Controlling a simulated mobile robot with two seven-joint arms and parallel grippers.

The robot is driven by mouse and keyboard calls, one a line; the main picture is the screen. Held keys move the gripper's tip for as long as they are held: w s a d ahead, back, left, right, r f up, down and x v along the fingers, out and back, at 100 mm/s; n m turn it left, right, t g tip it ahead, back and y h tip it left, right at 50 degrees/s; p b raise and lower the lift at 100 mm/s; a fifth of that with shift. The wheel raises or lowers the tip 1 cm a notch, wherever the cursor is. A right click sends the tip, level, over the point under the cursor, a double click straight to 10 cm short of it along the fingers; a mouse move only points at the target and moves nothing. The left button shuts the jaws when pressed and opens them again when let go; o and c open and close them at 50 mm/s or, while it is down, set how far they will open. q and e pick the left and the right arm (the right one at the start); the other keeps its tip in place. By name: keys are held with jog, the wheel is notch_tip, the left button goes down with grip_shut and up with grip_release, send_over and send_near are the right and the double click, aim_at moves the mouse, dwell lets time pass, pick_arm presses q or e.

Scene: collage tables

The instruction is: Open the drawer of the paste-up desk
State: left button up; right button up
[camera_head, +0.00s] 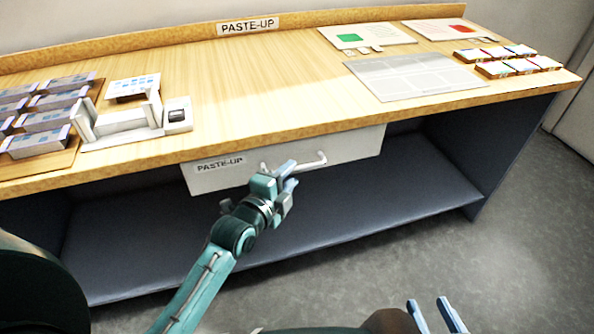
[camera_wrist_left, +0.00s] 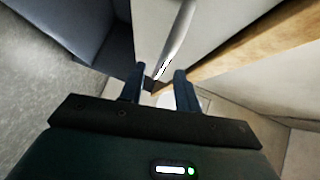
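The paste-up desk (camera_head: 250,90) has a pale drawer front (camera_head: 350,146) under its top, with a "PASTE-UP" label and a bar handle (camera_head: 312,163). The drawer front looks flush under the desktop edge. My left gripper (camera_head: 290,176) is in front of the handle and hides part of it. In the left wrist view, its fingers (camera_wrist_left: 160,88) are apart and the handle (camera_wrist_left: 177,40) runs down toward the gap between the fingertips. I cannot tell whether they touch it. My right gripper (camera_head: 437,312) is open and empty at the bottom edge of the head view.
A white device (camera_head: 125,125) and a tray of small boxes (camera_head: 40,125) stand on the desktop at left. Cards, a grey sheet (camera_head: 415,76) and small blocks lie at right. A dark lower shelf (camera_head: 380,200) lies under the drawer. The floor in front is clear.

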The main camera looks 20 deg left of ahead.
aim_at(295, 170)
pick_arm(q)
jog(key=shift+b+x, duration=0.3)
jog(key=shift+x, duration=1.75)
jog(key=shift+c, duration=0.3)
grip_shut()
